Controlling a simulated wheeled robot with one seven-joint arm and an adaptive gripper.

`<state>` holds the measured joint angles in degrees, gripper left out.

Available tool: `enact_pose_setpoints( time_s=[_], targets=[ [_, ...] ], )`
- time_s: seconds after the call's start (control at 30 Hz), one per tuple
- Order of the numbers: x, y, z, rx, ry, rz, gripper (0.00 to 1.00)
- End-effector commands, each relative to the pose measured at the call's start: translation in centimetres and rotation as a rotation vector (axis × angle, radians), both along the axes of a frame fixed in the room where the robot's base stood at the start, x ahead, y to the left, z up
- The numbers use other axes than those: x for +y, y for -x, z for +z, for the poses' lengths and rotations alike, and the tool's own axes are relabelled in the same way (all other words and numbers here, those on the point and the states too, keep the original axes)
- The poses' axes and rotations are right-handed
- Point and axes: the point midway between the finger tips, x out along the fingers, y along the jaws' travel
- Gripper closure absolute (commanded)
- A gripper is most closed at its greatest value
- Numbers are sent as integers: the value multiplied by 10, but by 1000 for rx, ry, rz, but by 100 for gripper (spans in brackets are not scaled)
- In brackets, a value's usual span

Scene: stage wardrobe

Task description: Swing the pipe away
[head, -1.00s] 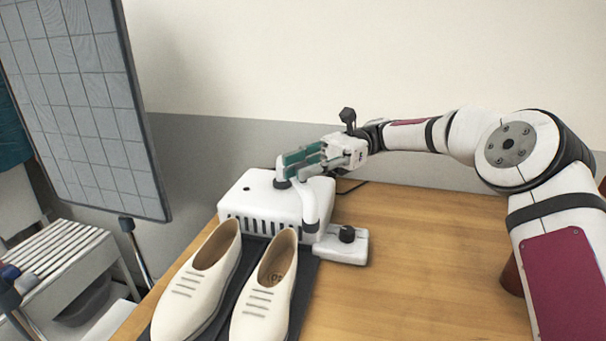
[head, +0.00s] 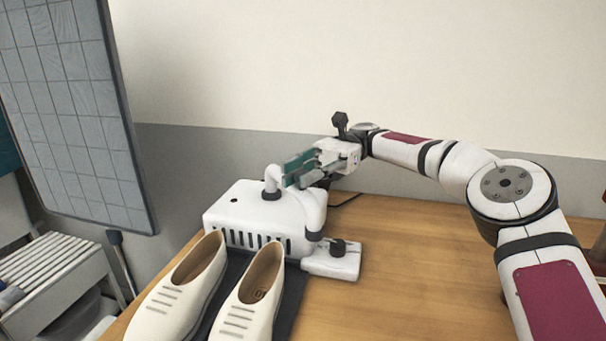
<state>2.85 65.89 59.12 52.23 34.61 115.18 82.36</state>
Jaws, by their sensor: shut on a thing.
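The white pipe (head: 315,208) stands at the right end of a white vented box (head: 225,214). A white elbow (head: 271,176) with a dark collar rises from the box top; I cannot tell whether it is part of the same pipe. My gripper (head: 297,172), with green fingers, reaches in from the right above the box and is shut on the pipe. The fingers hide the pipe's upper part and the exact contact. A white foot with a black knob (head: 338,246) sits at the right of the box.
Two cream shoes (head: 180,290) stand on a dark mat (head: 291,305) in front of the box. The wooden table (head: 400,270) is clear to the right. A grey gridded panel (head: 75,110) and a white slatted stand (head: 55,268) are at the left.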

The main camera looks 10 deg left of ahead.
Motion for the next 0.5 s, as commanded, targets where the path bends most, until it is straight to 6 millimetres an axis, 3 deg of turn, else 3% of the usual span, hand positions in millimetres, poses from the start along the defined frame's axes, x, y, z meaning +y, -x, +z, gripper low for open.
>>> enact_pose_setpoints(
  time_s=[0.13, 0.17, 0.23, 0.5],
  targets=[
    [0, 0, 0, 0, -1, 0, 100],
    [0, 0, 0, 0, -1, 0, 73],
    [0, 0, 0, 0, -1, 0, 58],
    [0, 0, 0, 0, 0, 0, 58]
  ],
)
